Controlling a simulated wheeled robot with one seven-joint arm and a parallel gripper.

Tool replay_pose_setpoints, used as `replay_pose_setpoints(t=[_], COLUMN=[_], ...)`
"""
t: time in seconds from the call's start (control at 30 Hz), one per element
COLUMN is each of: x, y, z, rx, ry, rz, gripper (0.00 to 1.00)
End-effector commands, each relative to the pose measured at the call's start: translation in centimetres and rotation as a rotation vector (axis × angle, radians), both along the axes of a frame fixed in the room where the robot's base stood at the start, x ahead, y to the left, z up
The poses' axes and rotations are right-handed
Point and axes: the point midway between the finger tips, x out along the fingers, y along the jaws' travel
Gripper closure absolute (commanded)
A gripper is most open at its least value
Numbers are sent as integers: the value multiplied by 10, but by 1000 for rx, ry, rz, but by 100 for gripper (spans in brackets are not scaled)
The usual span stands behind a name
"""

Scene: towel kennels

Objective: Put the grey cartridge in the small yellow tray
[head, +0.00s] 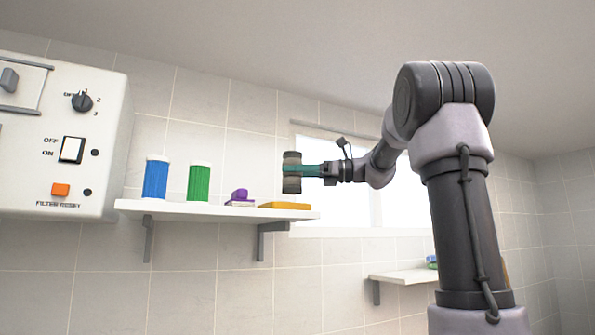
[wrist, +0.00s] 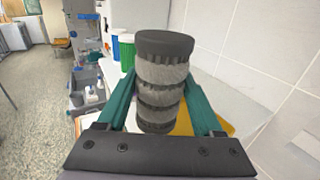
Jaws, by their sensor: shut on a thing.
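The grey cartridge (head: 292,182) is a ribbed dark-and-light grey cylinder held upright in the air. My gripper (head: 302,170) has its teal fingers shut on the cartridge, above the right end of the white shelf (head: 170,208). In the wrist view the cartridge (wrist: 162,85) stands between the two fingers (wrist: 162,108). The small yellow tray (head: 285,205) lies on the right end of the shelf, below the cartridge. In the wrist view the yellow tray (wrist: 222,124) shows partly behind the cartridge and fingers; much of it is hidden.
A blue cylinder (head: 156,179), a green cylinder (head: 199,183) and a purple object (head: 240,196) on a pale base stand left of the tray. A white control box (head: 60,130) hangs at the left. A lower shelf (head: 403,276) is at the right.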

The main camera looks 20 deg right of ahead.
Motion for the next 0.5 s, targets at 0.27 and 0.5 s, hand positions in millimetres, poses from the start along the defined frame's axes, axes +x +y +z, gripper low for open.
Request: replay_pose_setpoints(t=[0.27,0.5], x=[23,41], y=[5,9], z=[-1,-2], rx=[-1,0], ry=[0,0], rz=[1,1], gripper=[93,93])
